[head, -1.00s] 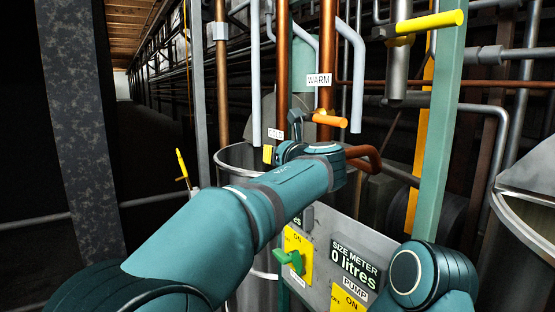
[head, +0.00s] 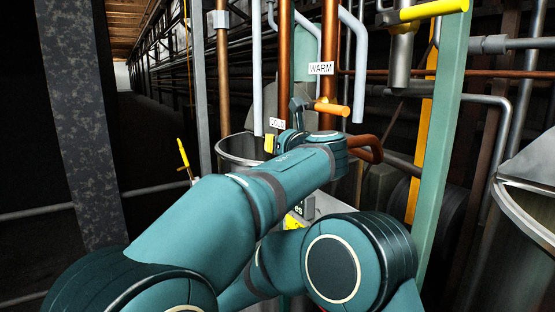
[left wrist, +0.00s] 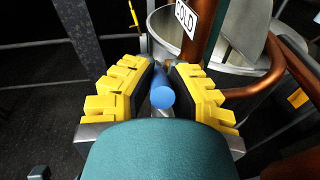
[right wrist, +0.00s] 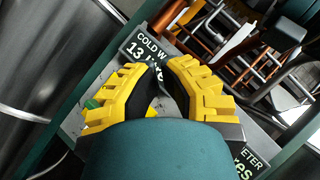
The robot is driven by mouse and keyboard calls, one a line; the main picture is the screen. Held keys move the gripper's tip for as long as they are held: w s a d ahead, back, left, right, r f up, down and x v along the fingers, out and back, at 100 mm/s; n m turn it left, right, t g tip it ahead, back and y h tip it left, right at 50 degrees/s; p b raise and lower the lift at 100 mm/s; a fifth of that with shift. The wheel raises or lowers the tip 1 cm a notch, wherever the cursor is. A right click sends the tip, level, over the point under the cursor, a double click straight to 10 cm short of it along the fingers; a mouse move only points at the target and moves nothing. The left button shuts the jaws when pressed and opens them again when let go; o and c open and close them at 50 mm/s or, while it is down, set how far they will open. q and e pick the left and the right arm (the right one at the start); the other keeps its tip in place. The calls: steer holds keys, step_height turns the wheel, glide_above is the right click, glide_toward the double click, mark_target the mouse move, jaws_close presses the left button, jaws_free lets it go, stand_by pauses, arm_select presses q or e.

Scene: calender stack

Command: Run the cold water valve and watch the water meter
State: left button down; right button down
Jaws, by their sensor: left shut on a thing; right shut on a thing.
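My left gripper (left wrist: 163,90) is shut on the blue handle (left wrist: 162,95) of the cold water valve, below the COLD label (left wrist: 186,18) on a copper pipe. In the head view my left arm hides this grip. My right gripper (right wrist: 163,68) is at the meter panel (right wrist: 72,122), below the cold water meter (right wrist: 143,52), which reads 13 litres in part. It is shut, seemingly on the green switch handle (right wrist: 92,103), which shows beside one finger; the fingers hide most of it. A yellow switch plate (right wrist: 152,112) shows between the fingers.
A green post (head: 442,130) rises at the right. A metal vat (head: 525,195) stands at the far right.

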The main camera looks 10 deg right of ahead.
arm_select(q)
steer(key=shift+r, duration=0.1)
arm_select(e)
steer(key=s+r+m+g+h, duration=0.4)
steer(key=r+m+h, duration=0.15)
steer(key=m, duration=0.25)
steer(key=w+d+r, duration=0.6)
steer(key=w+r, duration=0.1)
steer(key=r, duration=0.2)
steer(key=shift+w, duration=0.15)
steer(key=shift+r, duration=0.1)
